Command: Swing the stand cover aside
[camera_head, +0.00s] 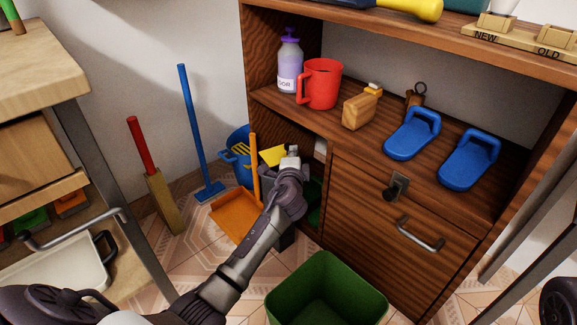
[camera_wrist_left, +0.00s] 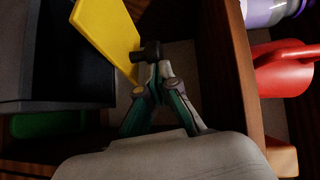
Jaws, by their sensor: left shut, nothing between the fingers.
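A yellow plate (camera_head: 273,155), which looks like the stand cover, shows in the low opening at the left of the wooden cabinet, partly hidden by my left gripper (camera_head: 291,160). In the left wrist view the yellow plate (camera_wrist_left: 106,32) is tilted at the upper left. There my left gripper (camera_wrist_left: 152,62) has its fingertips together and empty, close to the plate's lower right edge. I cannot tell whether they touch. My arm hides much of the space below the plate. My right gripper is not in view.
The cabinet's wooden side panel (camera_wrist_left: 232,75) stands just right of the gripper in the left wrist view, and a dark box (camera_wrist_left: 55,65) is at left. In the head view, an orange dustpan (camera_head: 235,214), a blue bucket (camera_head: 238,143) and a green bin (camera_head: 326,292) surround my arm.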

